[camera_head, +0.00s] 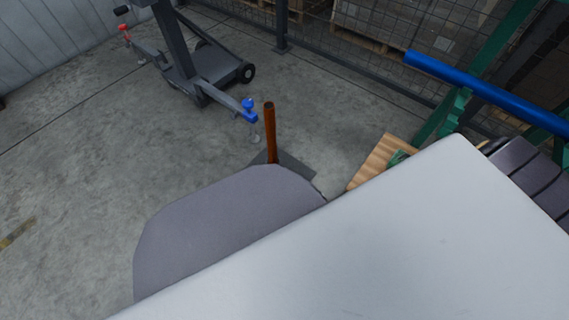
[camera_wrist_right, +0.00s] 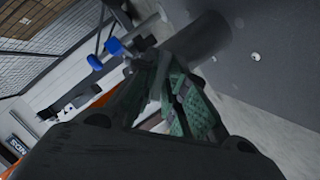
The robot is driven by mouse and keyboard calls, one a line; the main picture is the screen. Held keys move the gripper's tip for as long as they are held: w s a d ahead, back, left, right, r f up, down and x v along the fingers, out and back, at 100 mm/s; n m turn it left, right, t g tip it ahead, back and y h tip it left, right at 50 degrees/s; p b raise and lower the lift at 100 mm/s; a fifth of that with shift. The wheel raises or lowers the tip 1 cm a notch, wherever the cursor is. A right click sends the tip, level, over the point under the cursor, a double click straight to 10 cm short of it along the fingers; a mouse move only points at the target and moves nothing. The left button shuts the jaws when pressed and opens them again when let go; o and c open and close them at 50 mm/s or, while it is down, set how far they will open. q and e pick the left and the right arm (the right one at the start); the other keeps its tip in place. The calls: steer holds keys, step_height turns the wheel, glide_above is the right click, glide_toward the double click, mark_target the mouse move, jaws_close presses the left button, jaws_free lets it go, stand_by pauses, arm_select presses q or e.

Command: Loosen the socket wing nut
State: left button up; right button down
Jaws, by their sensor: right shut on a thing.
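A blue wing nut (camera_head: 248,103) sits on a blue socket at the end of a grey arm of the wheeled stand, in the middle of the head view. Blue parts that look like the same nut and socket (camera_wrist_right: 113,46) show in the right wrist view, left of the fingertips and apart from them in the picture. My right gripper (camera_wrist_right: 165,75) has green-padded fingers drawn together on a thing. The fingers cover most of it, and I cannot make out what it is. A dark grey cylinder (camera_wrist_right: 203,38) shows right behind the fingertips. My left gripper is not in view.
The grey stand (camera_head: 180,55) has a red knob (camera_head: 124,29) on its other arm. A rust-orange post (camera_head: 270,135) rises near the blue socket. A blue bar (camera_head: 480,88) on a green frame stands right. Concrete floor is free at left. A large white surface hides the lower right.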

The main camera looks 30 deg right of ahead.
stand_by(0.3)
steer(key=c, duration=1.6)
jaws_free()
steer(key=v, duration=1.2)
steer(key=shift+a+f, duration=0.1)
